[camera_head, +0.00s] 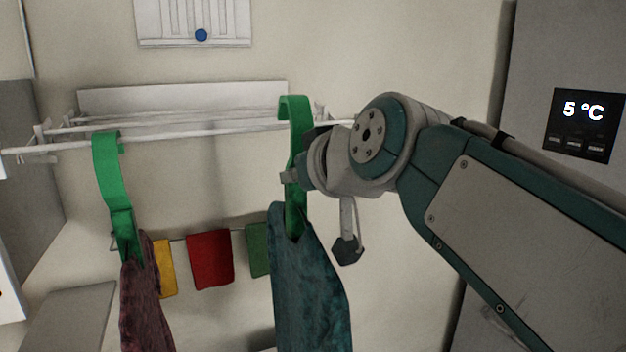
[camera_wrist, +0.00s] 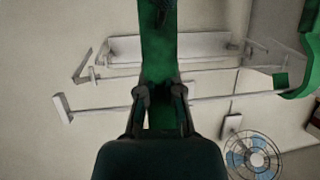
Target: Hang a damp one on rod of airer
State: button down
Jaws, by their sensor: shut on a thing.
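My gripper (camera_head: 291,177) is shut on the stem of a green hanger (camera_head: 295,122), which also shows between the fingers (camera_wrist: 160,100) in the wrist view (camera_wrist: 158,50). A dark teal mottled cloth (camera_head: 308,285) hangs from this hanger below the jaws. Its hook is level with the airer's front rod (camera_head: 215,133); I cannot tell whether it is over the rod or only in front of it. A second green hanger (camera_head: 107,175) is hooked on the rod at left, with a maroon cloth (camera_head: 145,305) below it. It shows at right in the wrist view (camera_wrist: 313,55).
Yellow (camera_head: 167,268), red (camera_head: 210,260) and green (camera_head: 258,250) cloths hang on a lower line behind. A grey cabinet with a display (camera_head: 583,124) reading 5 °C stands at right. The rod is bare between the two hangers. A fan (camera_wrist: 250,155) shows in the wrist view.

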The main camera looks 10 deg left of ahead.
jog(key=shift+w+a, duration=0.45)
jog(key=shift+w, duration=0.3)
jog(key=shift+w+a, duration=0.5)
jog(key=shift+w, duration=0.25)
jog(key=shift+w+a, duration=0.45)
jog(key=shift+w, duration=0.3)
jog(key=shift+f, duration=1.5)
